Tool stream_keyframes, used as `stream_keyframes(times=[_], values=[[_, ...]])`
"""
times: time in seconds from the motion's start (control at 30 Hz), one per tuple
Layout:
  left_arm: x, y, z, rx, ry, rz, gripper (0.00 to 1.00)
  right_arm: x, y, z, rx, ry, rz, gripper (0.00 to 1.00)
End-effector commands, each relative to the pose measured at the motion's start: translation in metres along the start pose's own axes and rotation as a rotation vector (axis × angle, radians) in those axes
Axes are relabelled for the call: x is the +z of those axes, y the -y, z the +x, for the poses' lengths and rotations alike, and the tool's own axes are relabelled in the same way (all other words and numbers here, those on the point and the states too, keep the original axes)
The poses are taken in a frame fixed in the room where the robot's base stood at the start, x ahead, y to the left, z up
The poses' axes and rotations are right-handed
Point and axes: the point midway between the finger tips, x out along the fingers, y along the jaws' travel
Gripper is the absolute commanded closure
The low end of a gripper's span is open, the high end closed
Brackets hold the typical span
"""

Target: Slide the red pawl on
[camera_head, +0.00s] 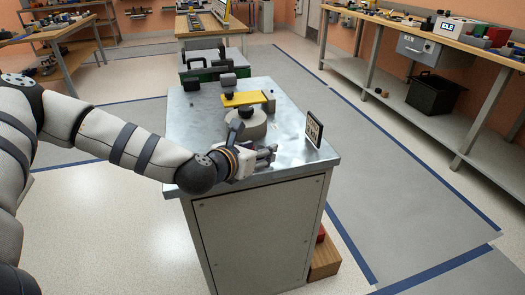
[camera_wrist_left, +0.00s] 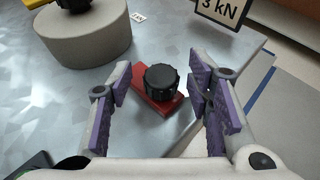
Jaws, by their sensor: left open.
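The red pawl (camera_wrist_left: 148,100) lies on the metal bench top in the left wrist view, with a black ribbed knob (camera_wrist_left: 161,77) over its middle. My left gripper (camera_wrist_left: 160,100) is open, its purple-padded fingers on either side of the pawl and knob with gaps showing. In the head view my left gripper (camera_head: 265,155) is low over the near part of the bench and hides the pawl. A grey round base (camera_wrist_left: 85,38) stands beyond the pawl, to the left. In the head view this base (camera_head: 250,125) carries a yellow bar (camera_head: 245,98). My right gripper is not in view.
A "3 kN" sign (camera_wrist_left: 222,12) stands near the bench's right edge; it also shows in the head view (camera_head: 314,130). A green case (camera_head: 205,73) is behind the metal bench (camera_head: 250,230). The bench top between base and sign is mostly clear.

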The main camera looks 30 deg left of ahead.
Motion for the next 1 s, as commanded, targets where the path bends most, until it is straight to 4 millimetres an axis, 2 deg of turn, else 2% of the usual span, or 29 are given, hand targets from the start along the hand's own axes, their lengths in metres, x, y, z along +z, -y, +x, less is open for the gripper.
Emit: stream_keyframes(times=[0.1,0.33,0.37,0.53,0.57,0.73,1.0], values=[[0.0,0.001,0.008,-0.001,-0.001,0.001,0.54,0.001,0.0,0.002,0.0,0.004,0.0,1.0],[0.001,0.001,0.009,-0.002,0.001,0.001,0.54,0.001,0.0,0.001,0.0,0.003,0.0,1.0],[0.001,0.001,0.009,-0.002,0.001,0.001,0.59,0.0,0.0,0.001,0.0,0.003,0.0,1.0],[0.001,0.001,0.009,-0.001,0.001,0.001,0.97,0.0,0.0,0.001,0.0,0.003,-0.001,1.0],[0.001,0.001,0.009,-0.002,0.0,0.001,1.0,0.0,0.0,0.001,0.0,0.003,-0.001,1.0],[0.0,-0.001,0.01,0.0,-0.001,0.002,1.0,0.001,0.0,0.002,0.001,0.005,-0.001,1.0],[0.008,-0.024,0.031,0.001,-0.002,0.003,1.0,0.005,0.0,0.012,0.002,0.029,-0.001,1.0]])
